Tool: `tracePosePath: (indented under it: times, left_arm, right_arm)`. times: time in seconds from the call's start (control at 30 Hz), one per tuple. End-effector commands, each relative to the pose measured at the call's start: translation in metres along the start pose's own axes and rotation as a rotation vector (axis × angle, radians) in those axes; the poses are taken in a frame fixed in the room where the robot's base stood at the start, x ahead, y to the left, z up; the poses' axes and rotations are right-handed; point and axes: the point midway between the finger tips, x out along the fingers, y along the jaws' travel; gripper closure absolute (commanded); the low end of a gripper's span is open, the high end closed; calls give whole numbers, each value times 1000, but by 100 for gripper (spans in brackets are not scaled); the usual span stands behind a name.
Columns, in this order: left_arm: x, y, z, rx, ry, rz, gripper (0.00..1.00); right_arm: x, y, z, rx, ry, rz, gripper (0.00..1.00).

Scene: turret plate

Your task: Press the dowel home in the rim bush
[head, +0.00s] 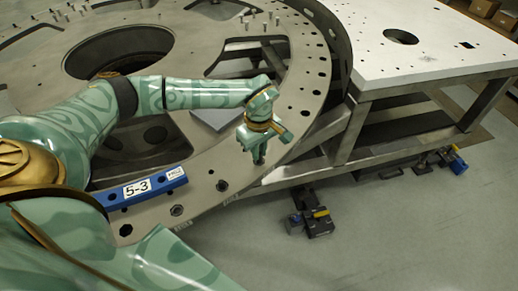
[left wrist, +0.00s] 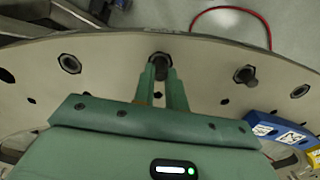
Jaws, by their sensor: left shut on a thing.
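My left gripper (head: 259,160) points down over the pale rim of the turret plate (head: 310,75). In the left wrist view its two green fingers (left wrist: 163,82) are shut on a dark dowel (left wrist: 160,68). The dowel stands at a dark rim bush (left wrist: 158,56); the fingers hide much of it, and I cannot tell how deep it sits. To the right, another bush holds a dark pin (left wrist: 247,77). An open-looking bush (left wrist: 69,64) lies to the left. My right gripper is not in view.
A blue block marked 5-3 (head: 145,188) lies on the rim and also shows in the left wrist view (left wrist: 277,131). Several small pegs (head: 252,20) stand farther back. A pale table on a steel frame (head: 430,45) stands right of the plate. Dark feet (head: 318,222) sit on open floor.

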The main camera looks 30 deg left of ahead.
Motion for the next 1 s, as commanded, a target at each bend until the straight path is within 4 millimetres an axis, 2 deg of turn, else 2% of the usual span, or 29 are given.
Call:
tracePosePath:
  times: [1.0]
  left_arm:
    - [10, -1, 0, 1, -1, -3, 100]
  right_arm:
    - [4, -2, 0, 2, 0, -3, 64]
